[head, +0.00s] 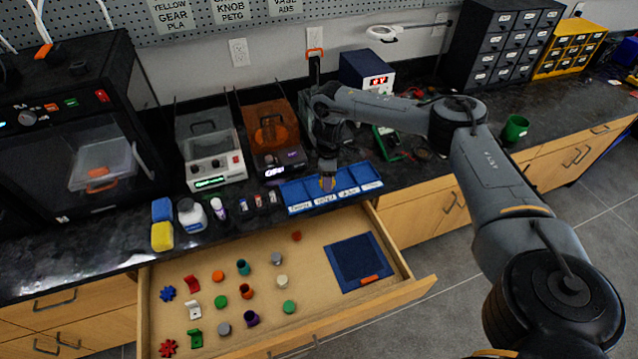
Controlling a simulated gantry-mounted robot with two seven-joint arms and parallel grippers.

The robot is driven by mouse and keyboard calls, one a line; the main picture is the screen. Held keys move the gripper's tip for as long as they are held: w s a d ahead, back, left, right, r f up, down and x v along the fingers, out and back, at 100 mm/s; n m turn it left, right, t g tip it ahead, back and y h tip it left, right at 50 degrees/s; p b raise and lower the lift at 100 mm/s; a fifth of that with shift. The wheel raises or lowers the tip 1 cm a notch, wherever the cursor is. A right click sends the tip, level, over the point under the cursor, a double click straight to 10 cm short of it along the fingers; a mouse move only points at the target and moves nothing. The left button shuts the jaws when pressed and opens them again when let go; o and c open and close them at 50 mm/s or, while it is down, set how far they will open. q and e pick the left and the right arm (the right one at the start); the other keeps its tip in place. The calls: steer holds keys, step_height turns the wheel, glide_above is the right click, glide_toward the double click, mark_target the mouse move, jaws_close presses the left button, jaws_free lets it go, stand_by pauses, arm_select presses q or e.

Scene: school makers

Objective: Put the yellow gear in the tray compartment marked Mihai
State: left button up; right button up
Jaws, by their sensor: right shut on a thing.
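My right gripper (327,174) comes down from the right arm over the blue tray (285,203) on the dark counter. It is shut on the yellow gear (327,184), of which only a small part shows below the fingers. The gear appears over the middle-left of the tray, around the second compartment from the left. I cannot tell whether it touches the tray. The tray has several compartments in a row with white name labels along the front. The labels are too small to read surely, so I cannot tell which one says Mihai. My left gripper is out of view.
Below the tray an open wooden drawer (205,275) holds several small coloured parts and a dark blue mat (357,262). A green cup (516,127) is at right.

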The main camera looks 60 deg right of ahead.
mark_target(319, 187)
steer(key=w+d+f, duration=0.1)
steer(key=w+d+f+b, duration=0.1)
steer(key=w, duration=0.1)
steer(key=shift+w+f, duration=0.15)
steer(key=shift+f, duration=0.1)
steer(key=shift+w+d+f+b, duration=0.35)
steer(key=shift+w+d+f, duration=0.05)
steer(key=shift+w, duration=0.3)
steer(key=shift+f+b, duration=0.55)
steer(key=shift+f, duration=1.5)
steer(key=o, duration=0.7)
steer(key=shift+f, duration=0.1)
